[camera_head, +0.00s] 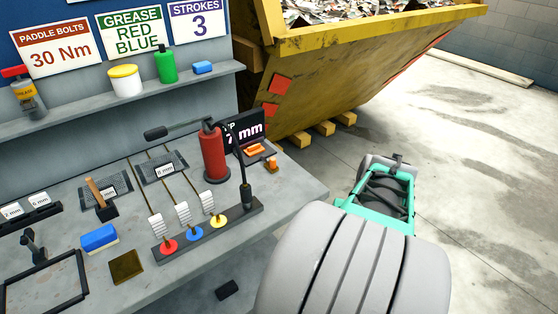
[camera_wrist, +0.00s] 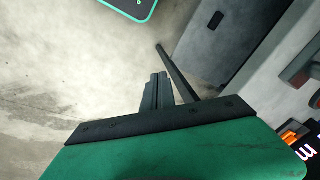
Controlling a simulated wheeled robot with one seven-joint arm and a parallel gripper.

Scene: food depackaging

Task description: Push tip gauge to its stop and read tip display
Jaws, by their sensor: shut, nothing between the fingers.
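The tip display (camera_head: 246,130) is a dark panel at the back right of the bench, showing "mm" in white; the digit before it looks like a 7 but is partly covered by a black stem. The tip gauge (camera_head: 270,163), with orange parts, sits just below the display near the bench's right edge. In the wrist view, orange parts (camera_wrist: 290,138) and part of the display (camera_wrist: 309,151) show at the lower right edge. My gripper (camera_wrist: 160,78) is shut and empty, over the floor beside the bench, apart from the gauge.
A red cylinder (camera_head: 213,155) and a black gooseneck stem (camera_head: 245,195) stand left of the gauge. Red, blue and yellow-ended rods (camera_head: 183,214) lie in a rack. A yellow skip (camera_head: 340,75) stands behind. Open floor (camera_head: 490,180) lies right of the bench.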

